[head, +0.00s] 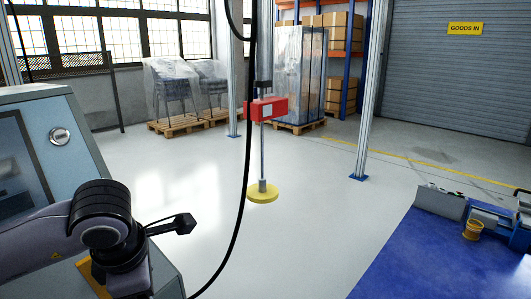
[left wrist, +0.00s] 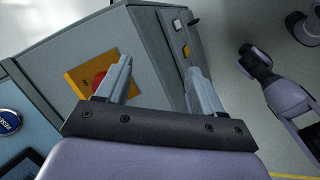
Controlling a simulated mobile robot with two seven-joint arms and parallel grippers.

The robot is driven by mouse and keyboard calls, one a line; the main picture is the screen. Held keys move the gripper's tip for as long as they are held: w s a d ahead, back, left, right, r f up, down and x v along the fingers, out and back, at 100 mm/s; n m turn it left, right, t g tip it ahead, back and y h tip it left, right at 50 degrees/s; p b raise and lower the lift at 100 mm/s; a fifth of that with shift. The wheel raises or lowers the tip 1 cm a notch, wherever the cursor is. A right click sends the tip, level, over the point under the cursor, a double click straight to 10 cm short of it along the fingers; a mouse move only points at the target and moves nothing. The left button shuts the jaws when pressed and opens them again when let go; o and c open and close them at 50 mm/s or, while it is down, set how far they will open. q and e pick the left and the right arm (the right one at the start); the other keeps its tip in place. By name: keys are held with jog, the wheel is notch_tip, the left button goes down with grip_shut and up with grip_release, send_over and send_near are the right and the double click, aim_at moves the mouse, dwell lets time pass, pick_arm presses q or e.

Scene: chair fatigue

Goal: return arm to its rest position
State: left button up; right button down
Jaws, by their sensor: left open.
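My left arm (head: 110,230) comes in from the lower left of the head view, bent at a black joint beside a grey-blue cabinet (head: 85,130). Its fingers cannot be made out there. In the left wrist view my left gripper (left wrist: 157,68) is open, with two grey fingers apart and nothing between them. It faces the grey cabinet housing, which bears a red button (left wrist: 100,80) on a yellow plate (left wrist: 84,80). The left finger partly overlaps this plate; whether it touches cannot be told. My right gripper is not in view.
A black cable (head: 246,150) hangs near a rod with a red box (head: 266,109) and yellow disc (head: 262,192). A blue surface (head: 420,260) with equipment and a yellow cup (head: 473,229) lies at the right. Wrapped chairs (head: 180,90) stand behind.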

pick_arm(q)
jog(key=s+d+f+g+h+p, duration=0.1)
jog(key=s+d+g+h, duration=0.2)
jog(key=s+d+h, duration=0.35)
jog(key=s+d+g+h+p, duration=0.1)
jog(key=s+d+g+h, duration=0.2)
jog(key=d, duration=0.7)
jog(key=d+r+n+t+h+p, duration=0.25)
jog(key=d+r+n+h, duration=0.25)
jog(key=r+n+h, duration=0.6)
jog(key=w+a+f+n+t+y+p, duration=0.2)
jog(key=w+a+f+n+t+y, duration=0.25)
jog(key=n+t, duration=0.6)
jog(key=w+a+f+n+t+y+p, duration=0.1)
jog(key=w+a+f+n+t+y, duration=0.45)
jog(key=n, duration=0.75)
jog(key=s+a+f+n+g+y, duration=0.2)
jog(key=s+a+f+n, duration=0.1)
jog(key=f, duration=0.3)
jog(key=s+a+f+n+g+y+p, duration=0.1)
jog(key=s+a+f+n+y, duration=0.2)
jog(key=s+a+f+n, duration=0.1)
jog(key=s+a+f+n+g+y+p, duration=0.1)
jog(key=s+f+n, duration=0.4)
jog(key=f, duration=0.5)
jog(key=shift+s+a+g+y, duration=0.65)
jog(key=shift+s+a+g, duration=0.25)
jog(key=shift+a, duration=0.35)
